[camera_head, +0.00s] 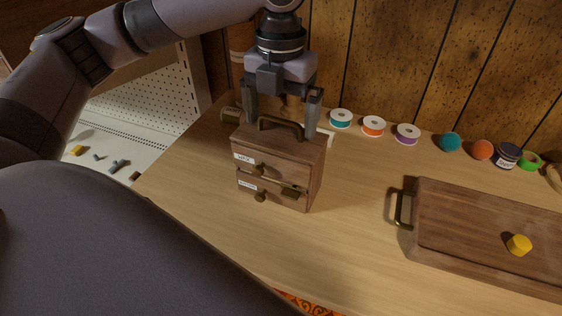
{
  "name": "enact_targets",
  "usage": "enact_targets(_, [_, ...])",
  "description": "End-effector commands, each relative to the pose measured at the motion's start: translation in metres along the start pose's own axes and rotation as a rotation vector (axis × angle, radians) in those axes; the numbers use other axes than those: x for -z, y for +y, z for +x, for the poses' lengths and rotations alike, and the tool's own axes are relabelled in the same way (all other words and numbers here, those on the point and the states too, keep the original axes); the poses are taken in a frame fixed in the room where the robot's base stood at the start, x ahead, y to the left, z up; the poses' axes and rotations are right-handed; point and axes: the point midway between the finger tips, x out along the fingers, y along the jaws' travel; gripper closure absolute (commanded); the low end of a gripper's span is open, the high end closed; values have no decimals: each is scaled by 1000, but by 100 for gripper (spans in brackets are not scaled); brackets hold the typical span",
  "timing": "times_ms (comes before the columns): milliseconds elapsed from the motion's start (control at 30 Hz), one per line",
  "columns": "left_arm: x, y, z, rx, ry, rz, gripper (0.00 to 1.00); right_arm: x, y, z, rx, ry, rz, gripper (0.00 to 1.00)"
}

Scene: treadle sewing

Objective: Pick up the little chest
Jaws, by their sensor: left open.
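The little chest (272,168) is a small brown wooden box standing upright on the table. Two drawers with white labels and knobs face the front, and a dark carrying handle (281,125) arches over its top. My left gripper (283,122) points down over the chest, open, with one finger to each side of the handle. Whether the fingers touch the chest top or handle, I cannot tell. My right gripper does not show.
Teal, orange and purple spools (373,126) line the table's back edge, with small balls and jars (482,150) farther right. A wooden case (470,225) with a side handle and a yellow piece (519,245) lies at right. The table (350,215) between is clear.

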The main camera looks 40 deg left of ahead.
Motion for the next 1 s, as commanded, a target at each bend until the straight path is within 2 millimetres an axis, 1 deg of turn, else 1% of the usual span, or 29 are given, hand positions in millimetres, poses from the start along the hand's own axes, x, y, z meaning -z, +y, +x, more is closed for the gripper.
enact_targets(167, [0, 0, 0, 0, 0, 0, 0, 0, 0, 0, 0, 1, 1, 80])
enact_targets(200, [0, 0, 0, 0, 0, 0, 13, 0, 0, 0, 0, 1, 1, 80])
enact_targets(267, [0, 0, 0, 0, 0, 0, 33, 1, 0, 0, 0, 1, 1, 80])
enact_targets(300, [0, 0, 0, 0, -1, -1, 46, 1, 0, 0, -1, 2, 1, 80])
enact_targets(367, [0, 0, 0, 0, -1, -1, 65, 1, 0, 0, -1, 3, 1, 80])
enact_targets(400, [0, 0, 0, 0, -1, -1, 78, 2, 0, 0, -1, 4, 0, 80])
enact_targets(433, [0, 0, 0, 0, -1, -1, 88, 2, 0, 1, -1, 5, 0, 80])
enact_targets(467, [0, 0, -2, 1, -3, -1, 91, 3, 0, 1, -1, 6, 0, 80])
enact_targets(667, [0, 0, -3, 1, -3, -1, 91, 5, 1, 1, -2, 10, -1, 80])
enact_targets(767, [-1, 0, -11, 2, -5, -1, 91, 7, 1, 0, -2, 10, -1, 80])
enact_targets(867, [-1, -1, -27, 3, -6, -1, 91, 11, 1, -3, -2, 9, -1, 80])
enact_targets(1000, [-1, -1, -56, 3, -5, -1, 91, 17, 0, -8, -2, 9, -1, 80])
